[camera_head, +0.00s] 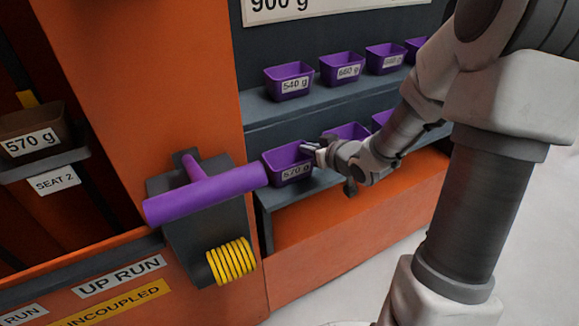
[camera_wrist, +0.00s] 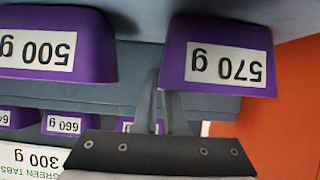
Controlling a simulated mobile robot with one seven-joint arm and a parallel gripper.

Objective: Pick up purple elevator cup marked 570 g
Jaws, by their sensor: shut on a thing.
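The purple cup marked 570 g (camera_head: 283,160) is at the left end of the lower shelf, upright, with its label facing the front. My gripper (camera_head: 314,148) comes in from the right and is shut on the right wall of this cup at the rim. In the wrist view, which is upside down, the 570 g cup (camera_wrist: 222,40) is at upper right and the fingers (camera_wrist: 160,85) meet its left side. I cannot tell whether the cup rests on the shelf or is slightly raised.
A purple cup marked 500 g (camera_wrist: 55,48) stands beside it on the shelf. An upper shelf (camera_head: 262,108) holds several purple cups, including 540 g (camera_head: 289,82). A purple T-handle (camera_head: 205,193) and yellow coil (camera_head: 230,262) are to the left. A brown 570 g cup (camera_head: 30,122) sits above SEAT 2.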

